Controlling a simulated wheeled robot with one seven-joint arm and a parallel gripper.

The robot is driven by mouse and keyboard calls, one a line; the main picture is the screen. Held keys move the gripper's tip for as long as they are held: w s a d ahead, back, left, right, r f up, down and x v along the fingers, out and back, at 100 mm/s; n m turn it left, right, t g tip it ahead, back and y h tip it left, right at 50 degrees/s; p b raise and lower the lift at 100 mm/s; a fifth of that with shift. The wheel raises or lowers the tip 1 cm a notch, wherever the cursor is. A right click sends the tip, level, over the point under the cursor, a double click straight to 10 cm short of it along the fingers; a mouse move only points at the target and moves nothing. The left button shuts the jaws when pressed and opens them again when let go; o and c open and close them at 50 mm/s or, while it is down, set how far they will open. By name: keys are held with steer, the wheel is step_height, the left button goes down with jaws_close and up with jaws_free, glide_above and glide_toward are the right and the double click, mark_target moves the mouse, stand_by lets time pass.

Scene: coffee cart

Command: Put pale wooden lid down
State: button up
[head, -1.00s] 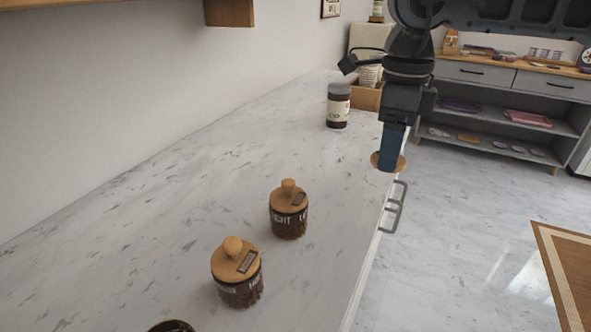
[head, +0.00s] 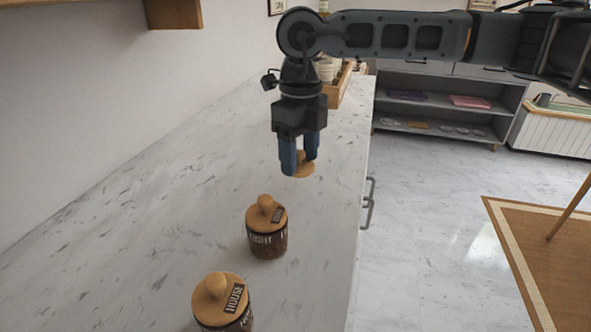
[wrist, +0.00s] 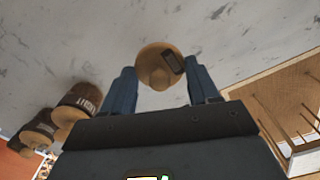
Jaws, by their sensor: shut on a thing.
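The pale wooden lid (head: 306,170), round with a knob and a small dark label plate, is at my gripper's fingertips above the marble counter. In the wrist view the lid (wrist: 153,52) shows between the two blue fingers, its knob toward the gripper. My gripper (head: 300,160) points down and is shut on the lid. It also shows in the wrist view (wrist: 163,85). Whether the lid touches the counter I cannot tell.
A lidded jar marked LIGHT (head: 268,238) stands in front of the gripper, and one marked HOUSE (head: 222,308) is nearer. A wooden crate (head: 347,85) stands at the back. The counter (head: 160,200) is clear to the left; its edge is at right.

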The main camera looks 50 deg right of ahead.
mark_target(296, 187)
steer(key=shift+w+a+f, duration=0.1)
steer(key=shift+w+f, duration=0.25)
steer(key=shift+w, duration=0.05)
steer(key=shift+f, duration=1.9)
steer(key=shift+f, duration=0.25)
steer(key=o, duration=1)
steer(key=shift+r, duration=0.1)
step_height(296, 187, up, 12)
steer(key=shift+r, duration=0.2)
